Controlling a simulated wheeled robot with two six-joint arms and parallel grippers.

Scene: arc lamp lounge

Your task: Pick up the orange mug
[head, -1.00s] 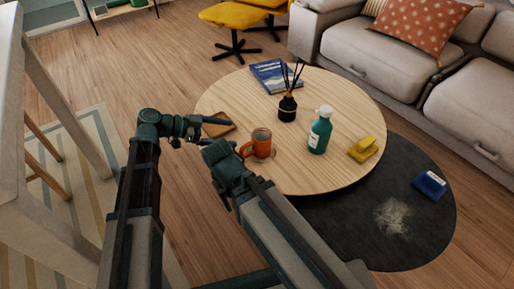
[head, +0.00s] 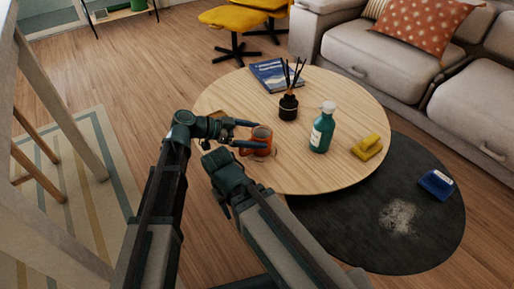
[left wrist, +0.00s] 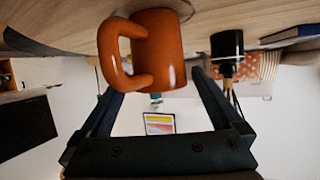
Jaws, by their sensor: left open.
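The orange mug (head: 262,137) stands upright near the left side of the round wooden table (head: 330,178). My left gripper (head: 254,134) is open at the mug, with its fingers reaching toward it from the left and partly covering it. In the left wrist view, which looks upside down, the mug (left wrist: 160,48) with its handle shows between and beyond the two spread fingers. I cannot tell whether a finger touches it. My right gripper (head: 222,160) is just in front of the mug, to its left; its jaws cannot be made out.
A reed diffuser (head: 289,105), a blue book (head: 279,76), a teal bottle (head: 322,130) and a yellow object (head: 368,147) are on the table. A brown coaster is mostly hidden behind my left gripper. A blue object (head: 436,184) lies on the dark round rug (head: 340,232). A sofa (head: 385,55) stands behind.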

